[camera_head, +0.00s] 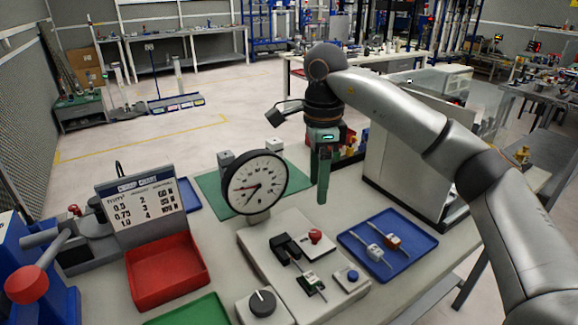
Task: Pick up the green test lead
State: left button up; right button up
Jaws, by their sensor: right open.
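My right gripper (322,190) comes in from the upper right and points down, with its green fingers over the back of the table. It is open, and I see nothing held between its fingers. I cannot single out the green test lead with certainty. A group of small red, yellow and green items (351,139) stands just behind and to the right of the gripper, partly hidden by it. My left gripper is not in view.
A round dial gauge (254,183) stands left of the gripper. A red bin (168,273), a printed sign (141,208) and a red-knobbed lever press (28,284) are at left. A tall pale panel (400,165) stands at right.

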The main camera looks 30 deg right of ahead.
aim_at(309, 280)
jog(key=k, duration=1)
